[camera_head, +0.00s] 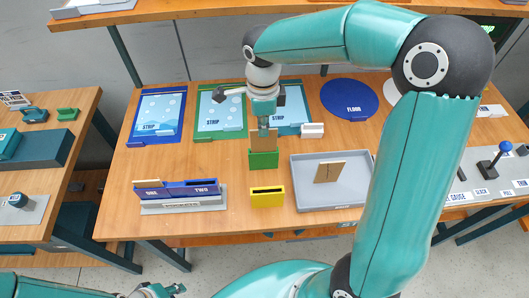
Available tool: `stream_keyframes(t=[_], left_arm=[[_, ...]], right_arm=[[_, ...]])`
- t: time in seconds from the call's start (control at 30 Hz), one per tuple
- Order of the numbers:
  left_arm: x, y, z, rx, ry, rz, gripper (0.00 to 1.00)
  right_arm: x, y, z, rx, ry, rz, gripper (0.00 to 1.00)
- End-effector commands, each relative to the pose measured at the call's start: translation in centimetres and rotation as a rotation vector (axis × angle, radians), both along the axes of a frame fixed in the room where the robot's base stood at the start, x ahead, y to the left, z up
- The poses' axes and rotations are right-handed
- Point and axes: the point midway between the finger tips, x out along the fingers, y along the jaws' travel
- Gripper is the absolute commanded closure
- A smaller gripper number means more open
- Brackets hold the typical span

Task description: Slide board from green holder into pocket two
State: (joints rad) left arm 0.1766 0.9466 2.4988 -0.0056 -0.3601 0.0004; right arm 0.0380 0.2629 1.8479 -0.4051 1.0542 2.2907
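A brown board (264,142) stands upright in the green holder (263,160) near the middle of the table. My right gripper (263,126) points down at the board's top edge, its fingers overlapping it in the picture. Its finger gap is seen edge-on, so I cannot tell whether it grips. The blue pocket block (178,190), marked ONE and TWO, stands at the front left on a grey base. Pocket one has a board (148,183) showing at its top; no board shows above pocket two. My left gripper (160,290) is partly visible at the bottom edge, away from the table objects.
A yellow holder (267,197) stands in front of the green one. A grey tray (302,197) with a tan board (329,172) lies to the right. Blue and green strip mats (221,135) and a blue round mat (349,98) lie behind. My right arm covers the table's right part.

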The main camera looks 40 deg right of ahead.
Motion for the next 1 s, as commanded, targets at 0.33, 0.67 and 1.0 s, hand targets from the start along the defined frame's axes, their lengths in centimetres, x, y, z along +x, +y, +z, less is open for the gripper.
stream_keyframes(t=[0.33,0.67,1.0], left_arm=[[0.0,0.0,1.4,0.0,0.0,0.0,0.69],[0.0,0.0,2.6,0.0,0.0,0.0,0.69],[0.0,0.0,2.8,0.0,0.0,0.0,0.69]], right_arm=[[0.0,0.0,2.0,0.0,-0.001,0.0,1.0],[0.0,0.0,3.6,0.0,-0.001,0.0,1.0],[0.0,0.0,4.0,0.0,-0.001,0.0,1.0]])
